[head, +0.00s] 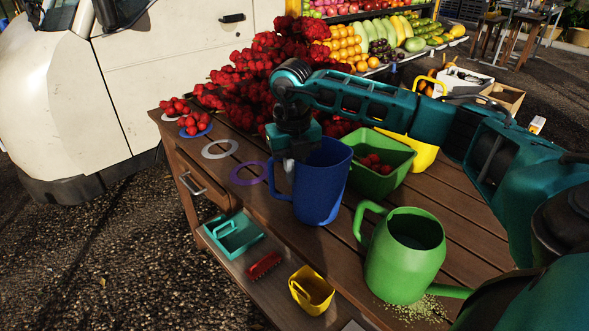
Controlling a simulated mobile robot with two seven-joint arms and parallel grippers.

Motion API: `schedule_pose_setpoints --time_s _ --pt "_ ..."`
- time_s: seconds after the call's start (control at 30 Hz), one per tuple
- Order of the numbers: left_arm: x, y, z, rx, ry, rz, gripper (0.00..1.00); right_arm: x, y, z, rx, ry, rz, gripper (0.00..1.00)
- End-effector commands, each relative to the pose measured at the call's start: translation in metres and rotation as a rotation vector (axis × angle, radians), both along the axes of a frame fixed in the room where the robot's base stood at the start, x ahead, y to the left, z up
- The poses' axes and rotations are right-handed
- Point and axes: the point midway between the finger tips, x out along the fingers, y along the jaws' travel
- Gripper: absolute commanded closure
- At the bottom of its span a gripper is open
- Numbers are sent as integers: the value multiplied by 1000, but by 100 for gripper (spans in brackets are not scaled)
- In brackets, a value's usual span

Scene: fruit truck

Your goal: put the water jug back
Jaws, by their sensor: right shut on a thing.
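The water jug, a blue jug (322,190) with a handle on its left side, stands upright at the middle of the wooden table (440,205). My right gripper (290,162) reaches in from the right and points down at the jug's rim, on the handle side. It is shut on the jug; the fingertips are partly hidden. I cannot tell whether the jug's base touches the table. My left gripper is not in view.
A green watering can (400,265) stands close at the jug's right front, with crumbs beside it. A green bin (395,150) with red fruit is behind right. White (220,149) and purple rings (249,173) lie left. A lower shelf holds a teal dustpan (238,240).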

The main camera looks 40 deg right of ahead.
Motion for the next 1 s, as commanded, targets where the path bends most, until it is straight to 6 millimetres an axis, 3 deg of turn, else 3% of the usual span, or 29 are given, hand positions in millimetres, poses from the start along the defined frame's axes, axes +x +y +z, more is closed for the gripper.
schedule_pose_setpoints --time_s 0.2,0.23,0.5,0.83,1.0 --pt "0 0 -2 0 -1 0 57 0 0 -4 1 0 1 100" --pt "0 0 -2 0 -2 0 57 0 0 -3 1 0 1 88" --pt "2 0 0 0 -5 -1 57 0 0 -3 1 1 1 64" --pt "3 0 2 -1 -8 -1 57 1 1 6 1 -3 1 64" --pt "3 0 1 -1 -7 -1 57 1 2 36 1 -6 2 64"
